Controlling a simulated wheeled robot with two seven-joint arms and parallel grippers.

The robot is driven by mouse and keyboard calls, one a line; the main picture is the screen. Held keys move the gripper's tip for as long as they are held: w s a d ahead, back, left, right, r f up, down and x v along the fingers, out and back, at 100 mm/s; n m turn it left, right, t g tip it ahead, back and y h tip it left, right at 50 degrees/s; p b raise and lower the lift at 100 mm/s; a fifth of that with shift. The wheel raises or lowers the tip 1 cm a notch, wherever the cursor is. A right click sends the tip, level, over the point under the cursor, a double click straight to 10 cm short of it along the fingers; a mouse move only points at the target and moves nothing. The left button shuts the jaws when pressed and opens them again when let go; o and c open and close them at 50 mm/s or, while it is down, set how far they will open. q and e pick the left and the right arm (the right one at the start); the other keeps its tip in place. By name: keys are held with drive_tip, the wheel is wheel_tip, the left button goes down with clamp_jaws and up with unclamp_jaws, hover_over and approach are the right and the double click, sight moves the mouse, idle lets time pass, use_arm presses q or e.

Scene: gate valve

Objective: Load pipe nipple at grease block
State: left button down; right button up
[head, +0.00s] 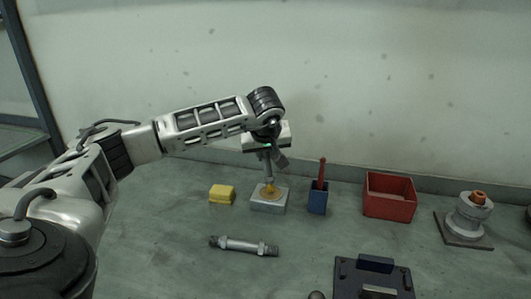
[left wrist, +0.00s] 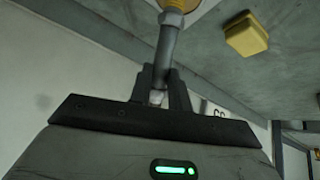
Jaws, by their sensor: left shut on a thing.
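My left gripper (head: 272,158) is shut on a slim grey pipe nipple (head: 268,172) and holds it upright over the grease block (head: 262,206). The block is light grey with yellow grease on top. The nipple's lower end is at the grease and seems to touch it. In the left wrist view the nipple (left wrist: 167,48) runs from between the fingers to a yellow collar or grease patch (left wrist: 178,6), cut off by the frame's top. My right gripper is not in view.
A yellow block (head: 221,194) lies left of the grease block. A blue holder (head: 317,202) with a red-handled tool, a red bin (head: 389,205) and a grey valve part (head: 472,215) stand to the right. A metal pipe piece (head: 243,246) and a dark fixture (head: 345,276) are in front.

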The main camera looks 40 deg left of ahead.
sight(266, 158)
use_arm(q)
drive_tip(key=shift+f, duration=0.1)
drive_tip(key=shift+r+p, duration=0.55)
drive_tip(key=shift+r, duration=0.05)
wheel_tip(266, 158, up, 4)
drive_tip(key=p, duration=0.3)
drive_tip(key=shift+r+p, duration=0.4)
drive_tip(key=shift+r, duration=0.6)
drive_tip(key=shift+d, duration=0.1)
